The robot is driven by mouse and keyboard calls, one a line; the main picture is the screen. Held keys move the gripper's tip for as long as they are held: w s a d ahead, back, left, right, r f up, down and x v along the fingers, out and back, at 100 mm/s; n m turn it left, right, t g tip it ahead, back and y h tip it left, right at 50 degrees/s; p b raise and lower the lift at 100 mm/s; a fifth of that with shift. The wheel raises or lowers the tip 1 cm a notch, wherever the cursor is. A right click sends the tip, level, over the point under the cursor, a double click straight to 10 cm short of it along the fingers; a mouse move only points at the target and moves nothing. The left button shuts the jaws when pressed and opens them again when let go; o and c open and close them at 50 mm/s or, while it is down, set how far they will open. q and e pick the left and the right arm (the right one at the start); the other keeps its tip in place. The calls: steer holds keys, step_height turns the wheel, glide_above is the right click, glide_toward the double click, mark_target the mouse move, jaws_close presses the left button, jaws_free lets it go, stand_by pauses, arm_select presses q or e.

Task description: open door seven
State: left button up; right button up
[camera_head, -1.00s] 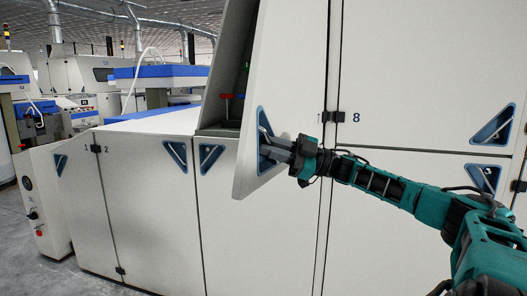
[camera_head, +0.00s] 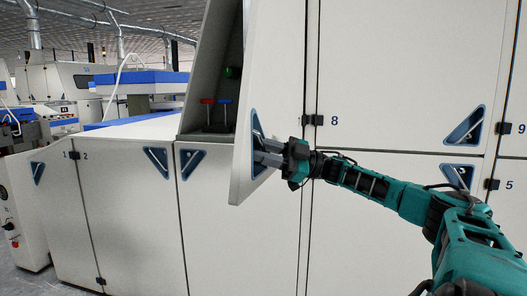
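Door seven (camera_head: 275,60) is a tall cream panel in the upper row, standing partly open with its free left edge swung out towards me. Its number is not clearly readable; it is hinged beside the door marked 8. Its handle (camera_head: 256,128) is a slanted bar in a blue-rimmed triangular recess near the lower left corner. My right gripper (camera_head: 265,152) reaches in from the right with its fingers in this recess, apparently shut on the handle. The fingertips are partly hidden in the recess. My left gripper is not in view.
Behind the opening a dark compartment shows a red handle (camera_head: 208,101), a blue handle (camera_head: 225,101) and a green knob (camera_head: 233,72). Closed lower doors, including door two (camera_head: 130,215), stand below. Door eight (camera_head: 400,70) is closed at right. Grey floor shows at lower left.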

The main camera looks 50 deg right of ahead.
steer(key=shift+o, duration=0.7)
steer(key=shift+r, duration=0.1)
steer(key=shift+s+d, duration=0.1)
steer(key=v, duration=1.2)
steer(key=shift+s+d+f, duration=0.2)
steer(key=shift+s+f, duration=0.05)
